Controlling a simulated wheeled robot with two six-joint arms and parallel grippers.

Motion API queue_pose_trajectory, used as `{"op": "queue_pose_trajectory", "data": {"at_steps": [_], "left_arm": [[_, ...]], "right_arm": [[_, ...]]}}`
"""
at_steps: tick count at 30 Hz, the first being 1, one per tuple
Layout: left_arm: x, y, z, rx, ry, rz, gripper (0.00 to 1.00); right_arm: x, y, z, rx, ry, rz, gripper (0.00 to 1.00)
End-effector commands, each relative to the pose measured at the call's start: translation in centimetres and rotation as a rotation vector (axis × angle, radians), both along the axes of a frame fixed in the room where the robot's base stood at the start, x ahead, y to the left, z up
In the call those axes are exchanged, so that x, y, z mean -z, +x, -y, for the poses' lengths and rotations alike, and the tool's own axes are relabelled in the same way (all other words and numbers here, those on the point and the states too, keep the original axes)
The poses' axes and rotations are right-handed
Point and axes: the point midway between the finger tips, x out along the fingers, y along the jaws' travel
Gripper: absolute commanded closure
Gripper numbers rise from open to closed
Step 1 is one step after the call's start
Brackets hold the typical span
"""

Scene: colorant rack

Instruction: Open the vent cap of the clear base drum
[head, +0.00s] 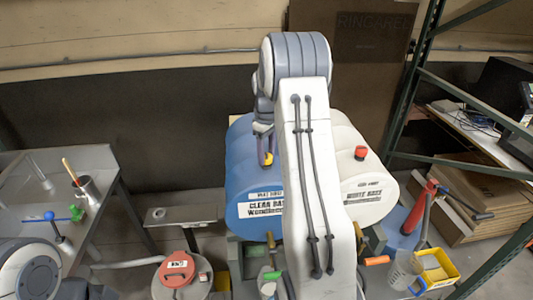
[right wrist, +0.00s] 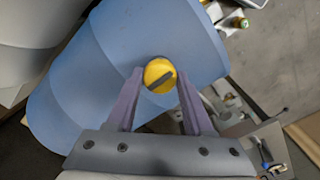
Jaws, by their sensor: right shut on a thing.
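The clear base drum (head: 237,160) is blue and lies on its side, with a "CLEAR BASE" label on its front end. Its yellow vent cap (head: 266,159) sits on the top side of the drum; it also shows in the right wrist view (right wrist: 159,75) with a dark slanted bar across its face. My right gripper (head: 265,153) reaches down over the drum from above. In the right wrist view its two purple fingers (right wrist: 160,85) are closed on the cap's two sides. My right arm hides part of the drum and its label. My left gripper is not in the head view.
The white base drum (head: 350,150) with a red cap (head: 361,153) lies right beside the blue drum. A red-lidded pail (head: 177,270), a yellow bin (head: 437,270) and a red hand pump (head: 418,208) stand lower down. A metal bench (head: 100,170) is at left, green rack posts at right.

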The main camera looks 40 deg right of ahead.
Motion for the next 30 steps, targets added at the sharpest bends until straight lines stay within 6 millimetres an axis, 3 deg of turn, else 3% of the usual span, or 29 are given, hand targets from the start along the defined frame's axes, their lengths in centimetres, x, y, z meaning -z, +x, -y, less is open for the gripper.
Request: {"op": "queue_pose_trajectory", "data": {"at_steps": [11, 12, 14, 24, 30], "left_arm": [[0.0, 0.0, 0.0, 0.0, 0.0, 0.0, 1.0], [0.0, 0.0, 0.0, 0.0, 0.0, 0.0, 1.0], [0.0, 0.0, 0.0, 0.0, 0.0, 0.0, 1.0], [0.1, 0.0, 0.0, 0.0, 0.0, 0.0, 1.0], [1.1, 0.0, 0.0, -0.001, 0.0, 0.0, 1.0]], "right_arm": [[-0.2, 0.3, 0.0, -0.006, -0.002, 0.009, 1.0], [-0.2, 0.3, 0.0, -0.006, -0.002, 0.008, 0.37], [-0.2, 0.2, -0.1, -0.006, -0.002, 0.008, 0.19], [-0.2, 0.1, 0.0, -0.004, -0.001, 0.003, 0.19], [-2.6, 0.2, 0.0, -0.004, -0.003, 0.007, 0.19]]}}
